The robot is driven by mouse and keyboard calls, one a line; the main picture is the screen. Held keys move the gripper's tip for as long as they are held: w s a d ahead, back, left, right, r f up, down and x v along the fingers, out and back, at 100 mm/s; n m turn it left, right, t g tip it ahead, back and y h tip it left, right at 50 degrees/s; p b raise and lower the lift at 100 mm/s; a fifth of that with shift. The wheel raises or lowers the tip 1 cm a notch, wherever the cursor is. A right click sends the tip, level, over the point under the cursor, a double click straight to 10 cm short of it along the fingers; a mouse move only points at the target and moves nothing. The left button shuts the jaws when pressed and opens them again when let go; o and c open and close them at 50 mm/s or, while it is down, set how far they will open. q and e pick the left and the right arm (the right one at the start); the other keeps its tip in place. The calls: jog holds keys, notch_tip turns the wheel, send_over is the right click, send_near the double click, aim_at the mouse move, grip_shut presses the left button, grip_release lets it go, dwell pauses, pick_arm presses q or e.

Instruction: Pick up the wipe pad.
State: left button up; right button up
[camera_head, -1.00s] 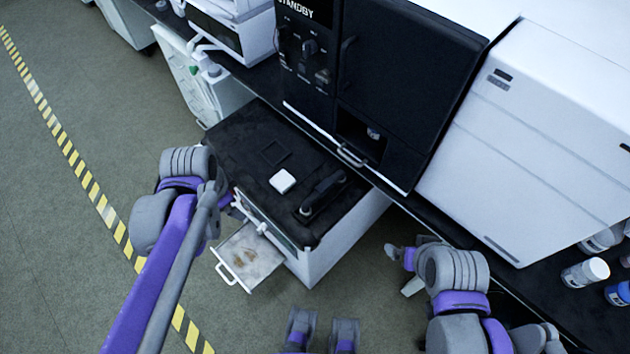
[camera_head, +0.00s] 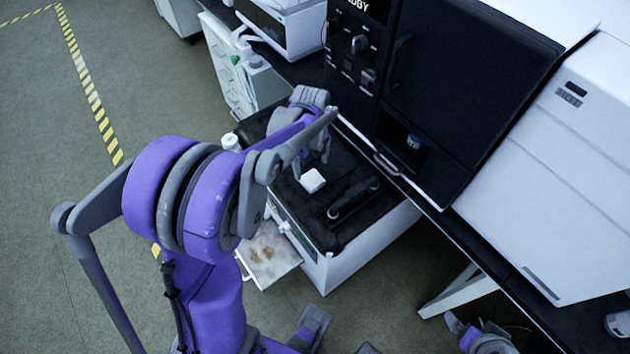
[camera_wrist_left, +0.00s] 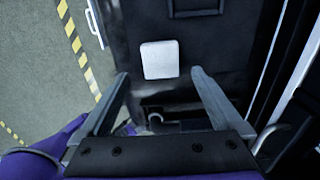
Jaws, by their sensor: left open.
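The wipe pad (camera_head: 312,181) is a small white square lying flat on the black top of the low cabinet (camera_head: 352,232). In the left wrist view the pad (camera_wrist_left: 159,60) lies beyond and between the fingertips. My left gripper (camera_head: 316,166) is over the cabinet, just behind the pad in the head view, partly hidden by its own arm. In the left wrist view the left gripper (camera_wrist_left: 158,82) is open and empty, its fingers spread wider than the pad. I cannot tell its exact height. The right gripper is not clearly in view.
A black handle-shaped object (camera_head: 353,198) lies beside the pad on the cabinet top. An open drawer (camera_head: 268,255) with brown stains sticks out below. A tall black instrument (camera_head: 470,90) stands behind. A white bottle (camera_head: 231,142) is at the cabinet's far left.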

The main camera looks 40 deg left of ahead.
aim_at(312, 179)
pick_arm(q)
notch_tip(312, 179, down, 6)
jog(key=shift+f+b, duration=0.1)
jog(key=shift+b, duration=0.25)
jog(key=shift+d, duration=0.1)
jog(key=c, duration=1.4)
notch_tip(312, 179, up, 10)
jog(key=p, duration=0.1)
